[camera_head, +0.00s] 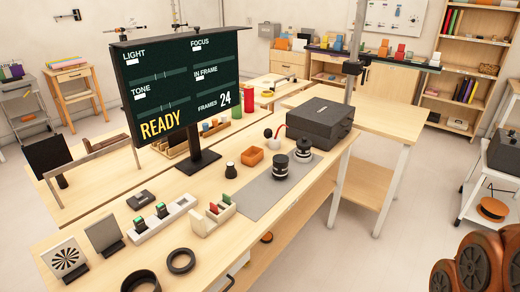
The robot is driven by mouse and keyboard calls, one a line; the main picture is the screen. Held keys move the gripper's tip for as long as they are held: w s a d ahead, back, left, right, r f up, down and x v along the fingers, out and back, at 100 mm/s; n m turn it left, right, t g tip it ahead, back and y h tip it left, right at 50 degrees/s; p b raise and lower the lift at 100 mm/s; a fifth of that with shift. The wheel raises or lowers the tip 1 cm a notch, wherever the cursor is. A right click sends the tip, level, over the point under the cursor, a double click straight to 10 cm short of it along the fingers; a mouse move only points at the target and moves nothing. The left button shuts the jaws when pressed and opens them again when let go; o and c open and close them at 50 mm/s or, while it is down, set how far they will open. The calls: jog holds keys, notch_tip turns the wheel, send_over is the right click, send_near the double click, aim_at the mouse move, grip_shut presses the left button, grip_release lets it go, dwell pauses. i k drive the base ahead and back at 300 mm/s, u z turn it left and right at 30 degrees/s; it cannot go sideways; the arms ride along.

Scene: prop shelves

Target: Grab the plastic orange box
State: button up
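A small open orange box (252,158) sits on the light wooden workbench (225,258). It stands right of the dark screen's foot, at the edge of a grey mat. It is upright, and I cannot make out anything inside it.
A dark screen (185,80) stands left of the box. Black cylindrical parts (280,168) stand close to its right, and a dark case (320,122) lies behind them. A small dark knob (230,171) stands at its left. Floor is open at right.

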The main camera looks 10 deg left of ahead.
aim_at(252, 156)
jog(key=i, duration=1.85)
jog(key=u, duration=3.8)
